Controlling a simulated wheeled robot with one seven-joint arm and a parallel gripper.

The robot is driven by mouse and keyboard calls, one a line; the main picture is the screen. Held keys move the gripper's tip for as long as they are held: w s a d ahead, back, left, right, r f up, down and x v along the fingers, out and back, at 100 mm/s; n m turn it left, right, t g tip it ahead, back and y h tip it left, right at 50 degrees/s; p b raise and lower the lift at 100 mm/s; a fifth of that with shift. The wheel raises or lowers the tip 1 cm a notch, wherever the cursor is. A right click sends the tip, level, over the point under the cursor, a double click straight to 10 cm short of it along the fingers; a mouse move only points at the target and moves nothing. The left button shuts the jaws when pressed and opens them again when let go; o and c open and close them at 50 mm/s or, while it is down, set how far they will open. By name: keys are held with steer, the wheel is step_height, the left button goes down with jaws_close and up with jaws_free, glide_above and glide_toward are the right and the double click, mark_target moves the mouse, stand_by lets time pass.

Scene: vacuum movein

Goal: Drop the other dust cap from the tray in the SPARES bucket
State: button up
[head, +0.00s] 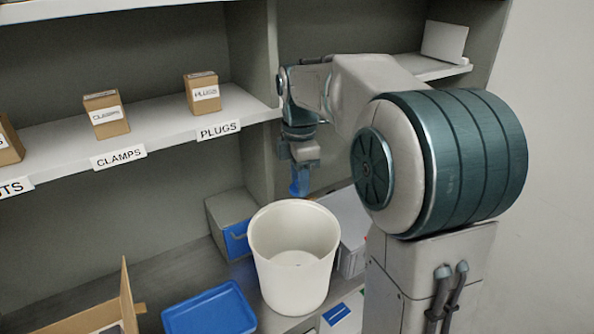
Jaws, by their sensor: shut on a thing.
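My gripper (299,184) points down above and behind the far rim of a white, open-topped bucket (292,270). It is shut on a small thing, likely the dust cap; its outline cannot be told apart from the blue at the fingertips. The bucket stands upright and I see part of its bare inner floor. No SPARES lettering is readable on it. A blue tray (211,309) lies to the left of the bucket, cut by the lower picture edge, and its visible part looks empty.
A grey bin with a blue front (233,226) stands behind the bucket, and a grey box (352,235) is at its right. An open cardboard box (100,312) is at the lower left. A shelf (160,122) with small labelled boxes runs above.

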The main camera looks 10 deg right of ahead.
steer(key=shift+s+f+b, duration=0.15)
steer(key=shift+f+b, duration=0.15)
steer(key=shift+f, duration=0.2)
step_height(320, 180, down, 5)
steer(key=b, duration=0.3)
steer(key=shift+r+b, duration=0.2)
steer(key=shift+b, duration=0.2)
steer(key=o, duration=1)
steer(key=shift+r, duration=0.15)
step_height(320, 180, up, 14)
steer(key=shift+f, duration=0.2)
